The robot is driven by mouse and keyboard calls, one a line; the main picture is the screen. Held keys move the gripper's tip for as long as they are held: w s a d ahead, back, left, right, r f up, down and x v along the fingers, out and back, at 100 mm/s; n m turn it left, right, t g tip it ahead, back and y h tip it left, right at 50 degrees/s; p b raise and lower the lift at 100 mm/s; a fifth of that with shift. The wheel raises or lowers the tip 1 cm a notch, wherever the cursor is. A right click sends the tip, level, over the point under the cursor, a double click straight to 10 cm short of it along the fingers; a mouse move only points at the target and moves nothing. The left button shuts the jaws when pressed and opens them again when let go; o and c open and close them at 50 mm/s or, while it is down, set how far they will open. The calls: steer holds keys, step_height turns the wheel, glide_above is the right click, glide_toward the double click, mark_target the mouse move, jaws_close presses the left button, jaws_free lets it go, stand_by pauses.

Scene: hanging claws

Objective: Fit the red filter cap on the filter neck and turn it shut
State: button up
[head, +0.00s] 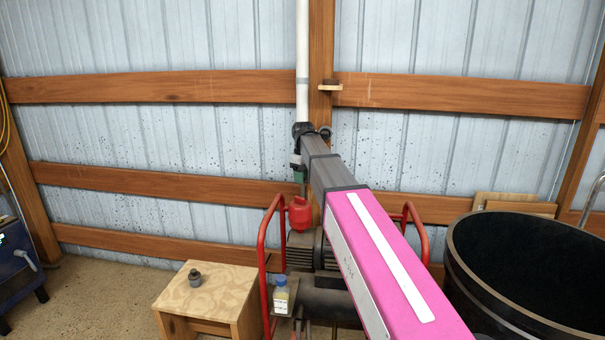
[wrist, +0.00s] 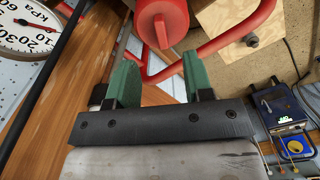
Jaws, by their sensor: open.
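A red rounded cylinder with a narrower top (head: 300,216) sits on the dark machine. It also shows in the wrist view (wrist: 160,20), beyond my fingertips. It is the only red cap-like part I see; I cannot tell whether it is the cap itself or whether a neck is under it. My gripper (head: 300,174) is above and close to it at the end of my outstretched arm. In the wrist view the green fingers of my gripper (wrist: 160,78) stand apart with nothing between them. My arm hides part of the machine.
A red tube frame (head: 263,255) surrounds the machine (head: 300,250). A wooden stool (head: 235,292) with a small dark grey fitting (head: 195,279) stands to the left. A black tub (head: 462,275) is at the right. A pressure gauge (wrist: 25,25) shows at the wrist view's upper left.

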mark_target(302, 199)
steer(key=f, duration=1)
steer(key=shift+w+f, duration=0.2)
jaws_close()
steer(key=m, duration=0.4)
steer(key=shift+s+a, duration=0.2)
steer(key=shift+a, duration=0.1)
steer(key=shift+a+m, duration=0.1)
steer(key=shift+m, duration=0.9)
